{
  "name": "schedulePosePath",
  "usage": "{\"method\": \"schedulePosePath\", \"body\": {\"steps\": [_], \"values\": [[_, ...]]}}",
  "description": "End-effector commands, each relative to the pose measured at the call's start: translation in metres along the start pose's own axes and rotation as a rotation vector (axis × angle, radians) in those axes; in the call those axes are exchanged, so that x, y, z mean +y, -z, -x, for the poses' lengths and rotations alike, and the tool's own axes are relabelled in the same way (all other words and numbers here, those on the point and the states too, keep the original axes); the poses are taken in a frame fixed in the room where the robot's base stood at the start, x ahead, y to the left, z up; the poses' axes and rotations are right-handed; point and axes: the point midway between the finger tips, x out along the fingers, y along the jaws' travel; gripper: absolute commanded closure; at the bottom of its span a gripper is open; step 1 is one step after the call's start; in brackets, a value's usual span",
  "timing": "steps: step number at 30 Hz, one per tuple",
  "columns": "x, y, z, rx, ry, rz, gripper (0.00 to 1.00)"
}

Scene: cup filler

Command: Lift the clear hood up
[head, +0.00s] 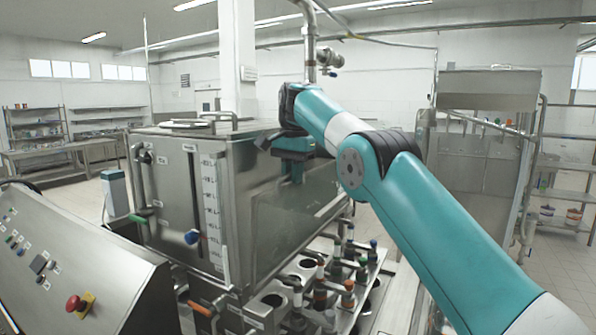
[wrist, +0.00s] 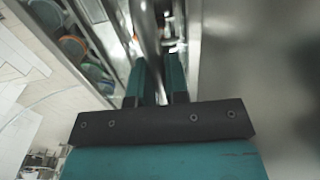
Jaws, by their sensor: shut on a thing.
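The clear hood (head: 315,222) shows as a see-through, greyish panel on the right side of the steel filler, above the cups and nozzles. My gripper (head: 291,176) is at the hood's upper part, with its teal fingers pointing down. In the wrist view, my gripper (wrist: 158,82) has both fingers close together around a shiny metal bar (wrist: 148,35), seemingly the hood's handle. The arm hides part of the hood's top, and how the bar joins the hood is unclear.
A steel tank (head: 180,190) with a level scale stands left of the hood. Valves and cup holders (head: 330,290) crowd below it. A control panel (head: 60,260) with a red button is at front left. A steel cabinet (head: 475,170) stands at right.

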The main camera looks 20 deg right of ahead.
Motion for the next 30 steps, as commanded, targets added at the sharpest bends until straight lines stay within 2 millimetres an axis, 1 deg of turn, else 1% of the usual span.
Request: {"method": "schedulePosePath", "body": {"steps": [1,6,7,10,16,25,30], "values": [[-0.005,-0.004,0.000,0.007,0.007,0.017,1.00],[-0.005,-0.003,0.001,0.010,0.010,0.017,1.00],[-0.005,-0.003,0.001,0.010,0.010,0.017,0.83],[-0.004,-0.002,0.001,0.010,0.010,0.014,0.60],[0.001,0.002,0.002,0.008,0.008,0.003,0.60],[0.003,0.003,0.001,0.007,0.007,-0.001,0.60],[0.016,0.002,-0.005,0.006,0.008,-0.002,0.60]]}}
